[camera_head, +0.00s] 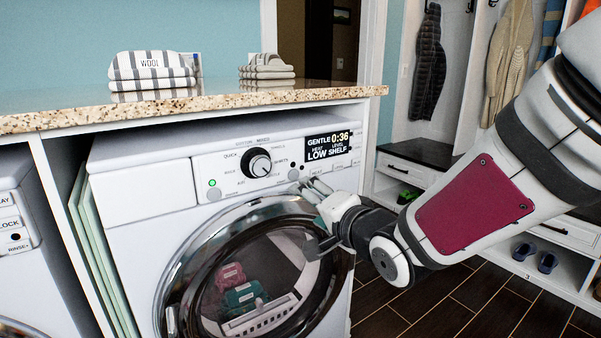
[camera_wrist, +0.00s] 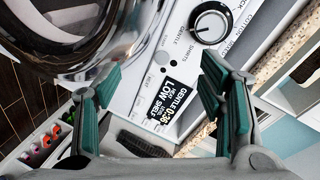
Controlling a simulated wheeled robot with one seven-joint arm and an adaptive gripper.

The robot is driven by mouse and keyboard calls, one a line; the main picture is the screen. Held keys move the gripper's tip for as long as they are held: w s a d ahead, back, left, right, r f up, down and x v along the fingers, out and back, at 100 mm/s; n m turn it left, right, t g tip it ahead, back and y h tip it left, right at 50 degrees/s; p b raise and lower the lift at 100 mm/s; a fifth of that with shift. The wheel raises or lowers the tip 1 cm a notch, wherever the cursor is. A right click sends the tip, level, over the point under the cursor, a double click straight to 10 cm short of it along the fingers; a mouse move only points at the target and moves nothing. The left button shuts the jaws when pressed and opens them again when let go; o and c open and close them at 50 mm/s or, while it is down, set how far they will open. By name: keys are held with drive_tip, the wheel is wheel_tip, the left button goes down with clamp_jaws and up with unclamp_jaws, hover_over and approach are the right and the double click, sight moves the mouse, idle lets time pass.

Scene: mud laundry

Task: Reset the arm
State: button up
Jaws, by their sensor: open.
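My gripper (camera_head: 314,217) is at the front of a white washer (camera_head: 150,228), at the upper right of its round door (camera_head: 188,262). In the wrist view my gripper (camera_wrist: 160,80) has its teal-padded fingers spread wide, with nothing between them. The washer's control panel, dial (camera_wrist: 209,27) and display (camera_wrist: 172,98) show beyond the fingers. In the head view the display (camera_head: 328,145) reads GENTLE 0:36, LOW SHELF. The door looks closed, with reddish and teal items behind its glass. I cannot tell whether a finger touches the washer.
A speckled counter (camera_head: 215,100) lies above the washer, with folded striped towels (camera_head: 150,72) and a smaller stack (camera_head: 266,68) on it. Another machine (camera_head: 25,255) stands at left. A coat cubby with a bench (camera_head: 425,154) is at right. Dark tiled floor (camera_head: 455,312) is open below my arm.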

drive_tip(key=s+d+f+n+g+h, duration=0.2)
drive_tip(key=s+d+g+h, duration=0.15)
drive_tip(key=s+d, duration=0.35)
drive_tip(key=s+d+f+n+g+h, duration=0.2)
drive_tip(key=s+d+h, duration=0.2)
drive_tip(key=s+d, duration=0.3)
drive_tip(key=s+d+n+g, duration=0.15)
drive_tip(key=s+g, duration=0.25)
drive_tip(key=s, duration=0.8)
drive_tip(key=s+d+n+g, duration=0.1)
drive_tip(key=s+n+g, duration=0.25)
drive_tip(key=s, duration=0.85)
wheel_tip(320, 180, up, 29)
drive_tip(key=t+p, duration=0.3)
drive_tip(key=p, duration=2.4)
drive_tip(key=shift+s+d+f+m+y, duration=0.15)
drive_tip(key=shift+d+f+m+y, duration=0.05)
drive_tip(key=shift+d+m+y, duration=0.2)
